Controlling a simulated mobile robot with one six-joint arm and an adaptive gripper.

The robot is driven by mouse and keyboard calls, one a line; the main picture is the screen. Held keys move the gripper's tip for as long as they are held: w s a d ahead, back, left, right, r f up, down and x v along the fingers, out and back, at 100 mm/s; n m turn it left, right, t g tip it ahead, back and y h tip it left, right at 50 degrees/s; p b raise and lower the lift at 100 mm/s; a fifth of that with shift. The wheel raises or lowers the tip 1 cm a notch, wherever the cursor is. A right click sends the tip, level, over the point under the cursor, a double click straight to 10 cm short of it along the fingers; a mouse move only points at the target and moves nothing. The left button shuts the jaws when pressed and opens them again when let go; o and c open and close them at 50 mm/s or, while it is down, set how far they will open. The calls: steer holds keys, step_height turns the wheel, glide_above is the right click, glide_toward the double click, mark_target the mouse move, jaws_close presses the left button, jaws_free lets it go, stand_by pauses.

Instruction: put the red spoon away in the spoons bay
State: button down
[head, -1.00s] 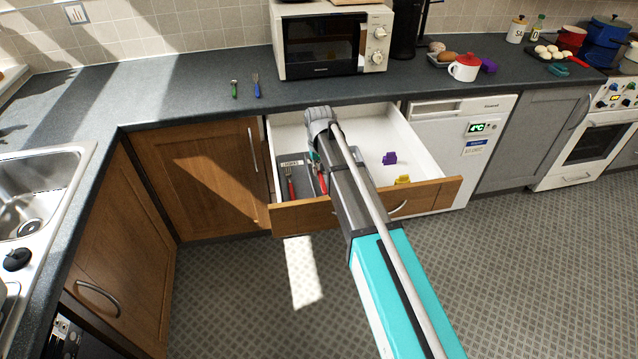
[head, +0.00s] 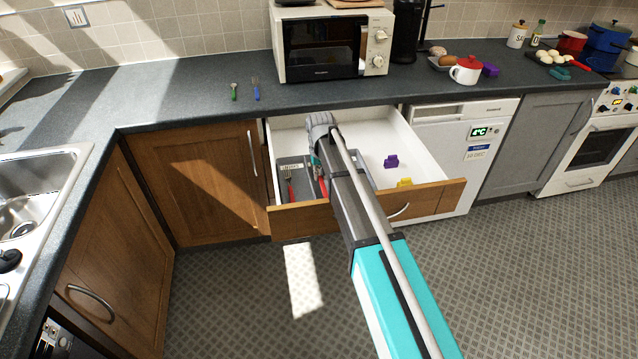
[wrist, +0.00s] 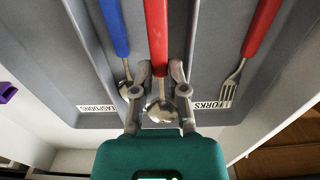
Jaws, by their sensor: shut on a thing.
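The red spoon (wrist: 157,35) has a red handle and a metal bowl. My gripper (wrist: 160,75) is shut on it near where the handle meets the bowl. In the head view my gripper (head: 317,163) is over the left part of the open drawer (head: 285,223), with the red handle (head: 322,186) below it. In the wrist view the spoon lines up with the middle bay of the grey cutlery tray (wrist: 215,45). I cannot tell whether it touches the bay floor. Any label on the middle bay is hidden by my gripper.
A blue-handled teaspoon (wrist: 113,30) lies in the teaspoons bay, and a red fork (wrist: 258,30) in the forks bay. A purple item (head: 391,161) and a yellow item (head: 404,182) are in the drawer's right part. Green and blue utensils (head: 256,92) lie on the counter.

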mark_target(320, 177)
steer(key=shift+f+b, duration=0.95)
steer(key=shift+f, duration=0.3)
steer(key=shift+f+b, duration=0.3)
steer(key=shift+f, duration=0.05)
steer(key=c, duration=0.9)
jaws_free()
steer(key=shift+c, duration=0.2)
steer(key=shift+r, duration=0.25)
step_height(320, 177, up, 12)
steer(key=p, duration=1.2)
steer(key=shift+r+p, duration=0.15)
steer(key=shift+p, duration=0.2)
steer(key=shift+s, duration=0.1)
